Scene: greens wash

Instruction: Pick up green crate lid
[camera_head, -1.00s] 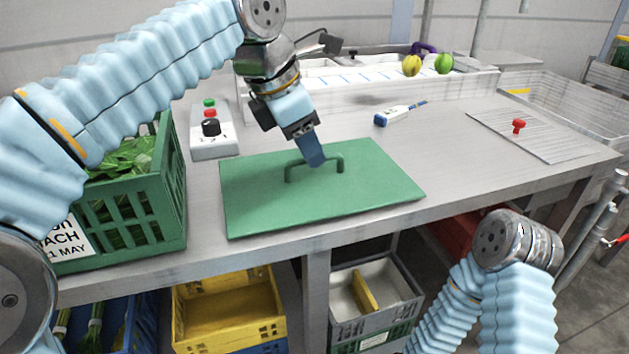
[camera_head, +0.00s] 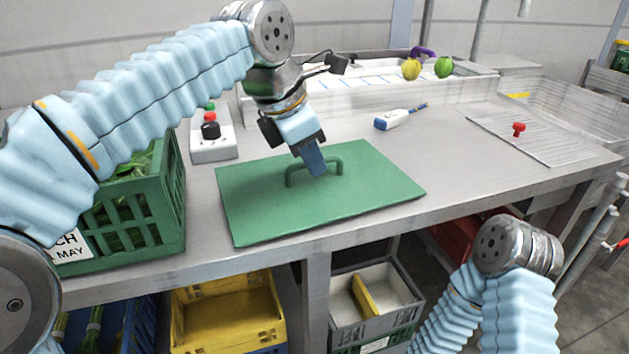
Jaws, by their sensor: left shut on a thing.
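The green crate lid (camera_head: 375,193) is a flat rectangular panel with a raised bar handle (camera_head: 338,165) in its middle. It is over the grey worktop, slightly tilted, with its near left corner by the front edge; I cannot tell clearly how far it is off the top. My left gripper (camera_head: 316,168) comes down from above and is shut on the lid's handle. The fingers hide part of the handle. My right arm shows at the lower right, but its gripper is not in view.
A green crate of leafy greens (camera_head: 160,205) stands left of the lid. A sink trough (camera_head: 370,95) is at the back.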

